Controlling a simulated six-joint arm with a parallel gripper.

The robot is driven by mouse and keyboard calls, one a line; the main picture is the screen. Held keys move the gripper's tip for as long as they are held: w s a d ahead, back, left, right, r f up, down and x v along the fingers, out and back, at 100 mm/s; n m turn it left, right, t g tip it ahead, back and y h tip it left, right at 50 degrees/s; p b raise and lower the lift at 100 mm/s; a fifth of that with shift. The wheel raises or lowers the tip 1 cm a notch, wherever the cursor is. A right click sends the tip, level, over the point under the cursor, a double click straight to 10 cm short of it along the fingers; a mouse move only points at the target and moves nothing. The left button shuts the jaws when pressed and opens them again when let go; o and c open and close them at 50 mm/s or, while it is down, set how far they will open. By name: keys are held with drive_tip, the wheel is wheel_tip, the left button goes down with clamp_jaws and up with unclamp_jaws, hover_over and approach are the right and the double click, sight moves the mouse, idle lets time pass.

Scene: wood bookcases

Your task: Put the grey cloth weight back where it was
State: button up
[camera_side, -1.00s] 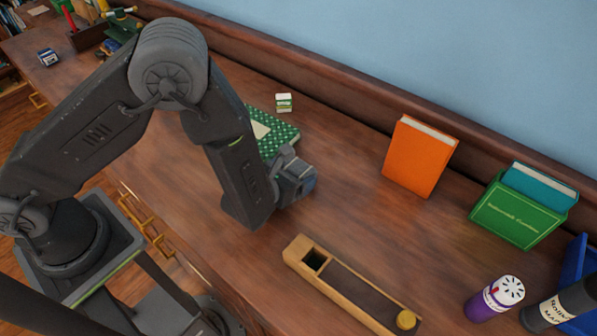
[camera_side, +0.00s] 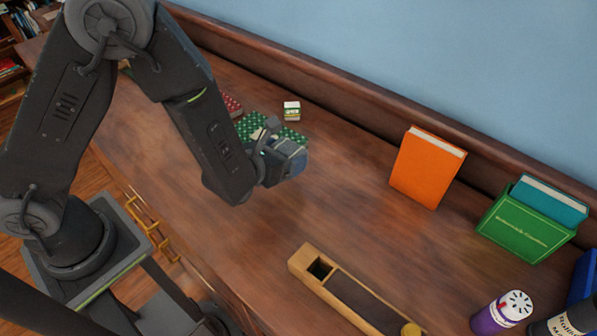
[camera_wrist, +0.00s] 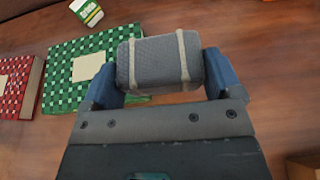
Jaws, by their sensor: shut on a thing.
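The grey cloth weight (camera_wrist: 160,62) is a small grey fabric block with two pale bands. My gripper (camera_wrist: 160,78) is shut on it, with a blue finger at each end of the weight in the wrist view. In the side view my gripper (camera_side: 283,160) is above the desk, in front of the green checked book, and the weight is mostly hidden there by the gripper. The green checked book (camera_wrist: 72,90) with a pale label lies flat, and the weight overlaps its right part in the wrist view.
A red checked book (camera_wrist: 16,80) lies left of the green one. A small green-and-white box (camera_side: 292,111) stands behind. An orange book (camera_side: 427,168) and a green box (camera_side: 525,225) with a teal book stand along the back. A wooden tray (camera_side: 303,259) lies in front. The desk middle is clear.

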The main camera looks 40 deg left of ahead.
drive_tip(key=s+a+r, duration=0.1)
drive_tip(key=a+r, duration=0.3)
drive_tip(key=a, duration=0.3)
drive_tip(key=w+a+n+g+y, duration=0.3)
drive_tip(key=w+a+n+y, duration=0.15)
drive_tip(key=a, duration=0.65)
drive_tip(key=w+a+n+g+y, duration=0.2)
drive_tip(key=w+a+n+y, duration=0.25)
drive_tip(key=a, duration=0.65)
drive_tip(key=w+a+n+g+y, duration=0.3)
drive_tip(key=w+a+n+y, duration=0.15)
drive_tip(key=a, duration=0.65)
hover_over(252, 96)
drive_tip(key=shift+h, duration=0.45)
wheel_tip(252, 96, down, 6)
drive_tip(key=shift+s+f, duration=0.1)
drive_tip(key=shift+f, duration=2)
drive_tip(key=shift+f, duration=0.15)
drive_tip(key=o, duration=1.2)
drive_tip(key=shift+f+g, duration=0.15)
drive_tip(key=shift+g, duration=0.15)
